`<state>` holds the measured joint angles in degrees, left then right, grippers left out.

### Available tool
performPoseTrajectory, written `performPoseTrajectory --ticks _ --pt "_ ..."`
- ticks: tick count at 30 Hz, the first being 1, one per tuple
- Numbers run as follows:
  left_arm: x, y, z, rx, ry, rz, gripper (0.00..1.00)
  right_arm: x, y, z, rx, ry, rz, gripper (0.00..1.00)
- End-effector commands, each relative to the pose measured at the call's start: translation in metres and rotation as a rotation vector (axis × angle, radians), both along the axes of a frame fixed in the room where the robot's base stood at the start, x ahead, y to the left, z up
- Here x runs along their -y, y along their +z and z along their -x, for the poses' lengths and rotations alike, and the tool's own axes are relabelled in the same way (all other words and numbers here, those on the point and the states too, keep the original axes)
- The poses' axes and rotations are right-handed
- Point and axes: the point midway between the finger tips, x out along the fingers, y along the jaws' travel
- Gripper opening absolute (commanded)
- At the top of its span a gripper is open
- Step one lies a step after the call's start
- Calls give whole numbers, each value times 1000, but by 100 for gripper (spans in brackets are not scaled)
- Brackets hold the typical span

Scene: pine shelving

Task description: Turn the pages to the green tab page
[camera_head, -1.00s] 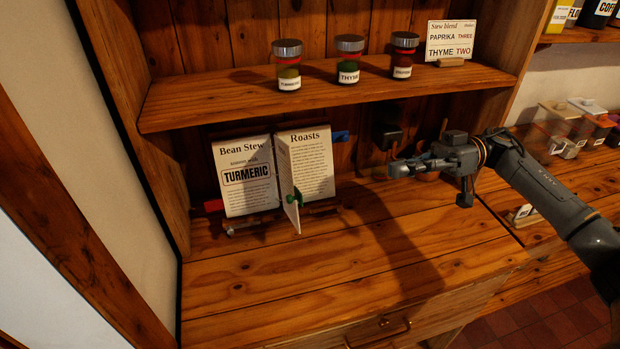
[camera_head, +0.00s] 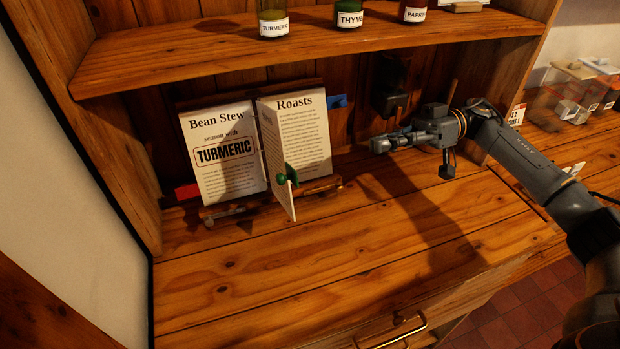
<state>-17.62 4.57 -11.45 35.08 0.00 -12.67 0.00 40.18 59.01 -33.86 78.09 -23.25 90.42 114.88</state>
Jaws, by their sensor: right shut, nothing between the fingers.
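An open recipe book (camera_head: 222,176) rests on a wooden stand on the counter. Its left page reads "Bean Stew, season with TURMERIC" and its right page reads "Roasts". A page with a green tab (camera_head: 287,176) stands out from the middle toward me, partly turned. A red tab (camera_head: 187,191) shows at the left edge and a blue tab (camera_head: 337,101) at the upper right. My right gripper (camera_head: 376,145) is shut and empty, to the right of the book and apart from it, pointing left. My left gripper is not in view.
A shelf (camera_head: 200,57) above the book holds several labelled spice jars (camera_head: 274,20). A dark object (camera_head: 390,88) is on the back wall behind my right gripper. The counter (camera_head: 330,260) before the book is clear. A drawer handle (camera_head: 392,331) is below.

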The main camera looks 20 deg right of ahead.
Motion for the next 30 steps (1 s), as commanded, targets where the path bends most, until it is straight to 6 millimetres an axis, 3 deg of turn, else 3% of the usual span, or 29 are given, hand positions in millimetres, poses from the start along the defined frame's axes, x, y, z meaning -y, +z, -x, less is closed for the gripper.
performPoseTrajectory --ticks 2,8,22,30 --pt "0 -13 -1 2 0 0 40 0 -12 0 0 0 0 0" --pt "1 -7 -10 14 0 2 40 -11 -10 1 0 3 -1 0" --pt "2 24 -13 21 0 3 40 -104 -5 13 1 4 -4 0" --pt "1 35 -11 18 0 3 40 -135 -6 16 -1 0 -2 0"
